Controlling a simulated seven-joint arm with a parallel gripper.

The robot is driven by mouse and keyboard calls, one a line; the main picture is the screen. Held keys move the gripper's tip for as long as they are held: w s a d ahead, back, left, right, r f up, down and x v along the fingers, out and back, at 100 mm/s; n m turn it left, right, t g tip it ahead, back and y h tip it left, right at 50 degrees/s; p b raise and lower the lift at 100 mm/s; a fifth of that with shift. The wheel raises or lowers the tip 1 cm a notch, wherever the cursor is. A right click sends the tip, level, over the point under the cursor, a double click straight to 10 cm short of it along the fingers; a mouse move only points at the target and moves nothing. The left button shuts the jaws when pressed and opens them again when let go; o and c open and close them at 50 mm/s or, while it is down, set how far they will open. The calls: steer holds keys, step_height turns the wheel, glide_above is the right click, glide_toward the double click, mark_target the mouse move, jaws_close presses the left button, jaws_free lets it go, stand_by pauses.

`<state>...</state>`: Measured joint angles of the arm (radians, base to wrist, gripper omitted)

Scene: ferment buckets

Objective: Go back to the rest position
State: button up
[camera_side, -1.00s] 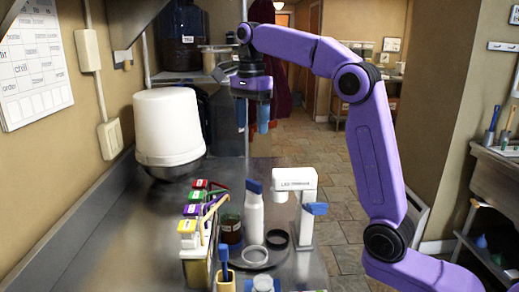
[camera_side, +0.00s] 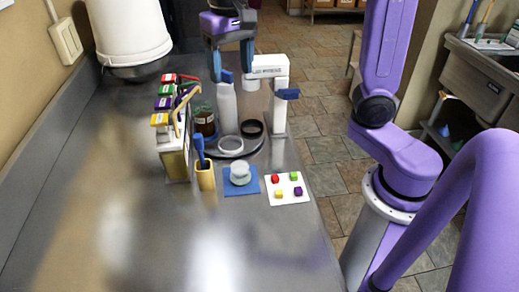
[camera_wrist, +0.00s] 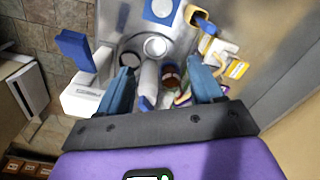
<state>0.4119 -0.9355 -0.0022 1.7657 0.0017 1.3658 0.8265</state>
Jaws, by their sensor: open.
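My gripper (camera_side: 231,74) is open and empty, pointing down with two blue fingers at the top of the side view. In the wrist view my gripper (camera_wrist: 162,88) has its fingers wide apart. A white bottle (camera_side: 228,108) with a blue cap stands just below and in front of the fingers in the side view. The bottle (camera_wrist: 149,76) shows between the fingers in the wrist view. I cannot tell the exact height gap between fingers and bottle. The fingers hold nothing.
A white device (camera_side: 279,112) stands right of the bottle; a rack (camera_side: 175,158) with coloured tops stands left. A white bucket (camera_side: 128,30) is at back left. A blue mat (camera_side: 228,187) and white card (camera_side: 288,198) lie in front. The counter's left front (camera_side: 120,225) is clear.

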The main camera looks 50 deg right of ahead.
steer(key=s+d+f+n, duration=0.2)
steer(key=s+f+n, duration=0.4)
steer(key=s, duration=0.5)
steer(key=s+d+f+n, duration=0.2)
steer(key=s+f+n, duration=0.3)
steer(key=s+n, duration=0.5)
steer(key=shift+s+f, duration=0.35)
